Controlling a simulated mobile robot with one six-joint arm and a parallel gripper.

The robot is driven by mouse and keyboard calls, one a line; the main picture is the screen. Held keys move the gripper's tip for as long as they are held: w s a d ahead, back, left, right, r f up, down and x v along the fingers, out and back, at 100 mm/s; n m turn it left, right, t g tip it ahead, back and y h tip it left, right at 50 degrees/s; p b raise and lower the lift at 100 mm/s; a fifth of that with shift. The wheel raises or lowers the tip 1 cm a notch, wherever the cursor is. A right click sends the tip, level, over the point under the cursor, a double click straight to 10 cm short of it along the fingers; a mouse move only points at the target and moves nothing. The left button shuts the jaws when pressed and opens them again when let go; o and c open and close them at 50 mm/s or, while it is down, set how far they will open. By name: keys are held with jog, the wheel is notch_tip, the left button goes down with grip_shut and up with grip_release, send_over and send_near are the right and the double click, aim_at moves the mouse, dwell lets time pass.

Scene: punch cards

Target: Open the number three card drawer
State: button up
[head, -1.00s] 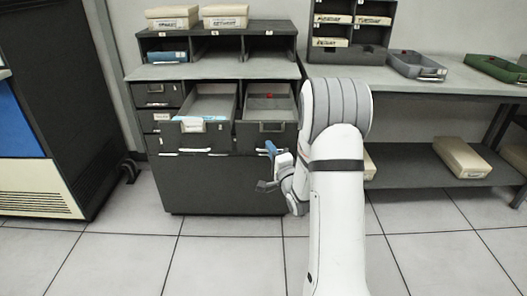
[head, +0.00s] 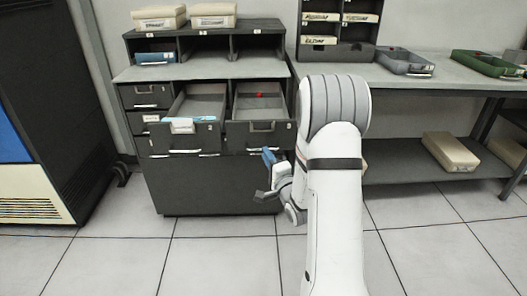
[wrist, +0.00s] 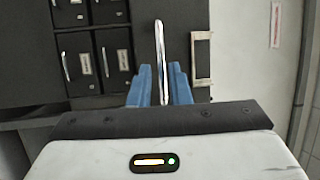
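A dark grey card cabinet (head: 215,185) stands at the left in the head view. Two of its drawers are pulled out: a middle drawer (head: 207,138) with a bright handle and cards inside, and a right drawer (head: 262,137) with a small red item. Their numbers are too small to read. My gripper (head: 268,158) hangs just in front of the cabinet, below and right of the right drawer's front. In the wrist view its blue fingers (wrist: 160,88) are apart, on either side of a bright bar handle (wrist: 159,50). I see no clear contact with the handle.
Small closed drawers (head: 147,95) fill the cabinet's left column. Card boxes (head: 158,18) sit on top. A table (head: 455,80) with trays (head: 405,62) stands to the right, a box (head: 450,151) on its lower shelf. The tiled floor in front is clear.

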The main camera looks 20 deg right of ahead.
jog(key=s, duration=0.2)
jog(key=s+f, duration=0.1)
jog(key=s, duration=0.1)
jog(key=shift+d, duration=0.3)
jog(key=shift+r, duration=0.1)
jog(key=s+a+r+n+g+h+p, duration=0.2)
jog(key=r+n+g+p, duration=0.2)
jog(key=r+p, duration=0.15)
jog(key=s+a+r+n+g+h+p, duration=0.1)
jog(key=s+r+n+g+p, duration=0.1)
jog(key=r+n+g+p, duration=0.4)
jog(key=s+a+r+n+g+p, duration=0.2)
jog(key=s+r, duration=0.2)
jog(key=s, duration=0.3)
jog(key=s+a+r+n+g+p, duration=0.2)
jog(key=s+a+r+p, duration=0.1)
jog(key=s, duration=0.5)
jog(key=s+a+r+n+g+y+p, duration=0.1)
jog(key=s+a+r+n+g+p, duration=0.1)
jog(key=s+r, duration=0.4)
jog(key=shift+s+a+g+p, duration=0.4)
jog(key=shift+s+g, duration=0.2)
jog(key=shift+s, duration=0.5)
